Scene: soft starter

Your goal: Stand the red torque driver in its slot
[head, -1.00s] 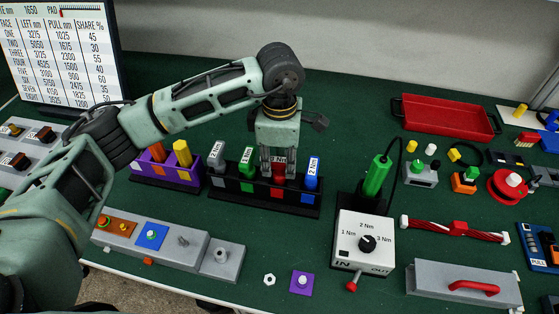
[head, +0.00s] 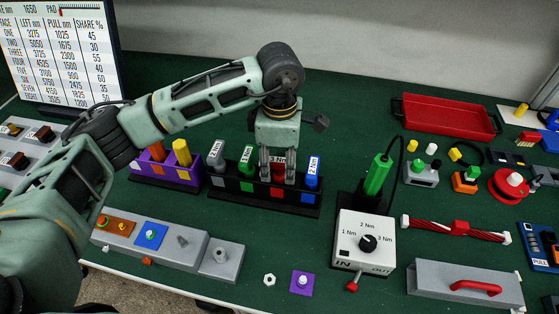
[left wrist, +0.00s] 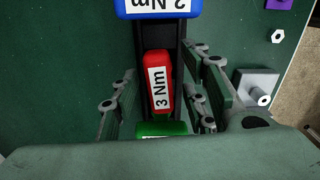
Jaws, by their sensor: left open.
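The red torque driver (head: 278,171), labelled 3 Nm, stands in the black rack (head: 262,191) above the red mark, between the green driver (head: 247,161) and the blue driver (head: 312,176). My left gripper (head: 277,176) points down over it, open, with one finger on each side of the red handle. In the left wrist view the red driver (left wrist: 158,84) lies between the spread fingers, with gaps on both sides. Its lower part is hidden in the rack. My right gripper is not in view.
A grey driver (head: 216,155) stands at the rack's left end. A purple holder (head: 152,171) with orange and yellow pieces is left of the rack. The torque setting box (head: 362,246) and a green tool (head: 376,176) stand to the right. Green mat is clear in front of the rack.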

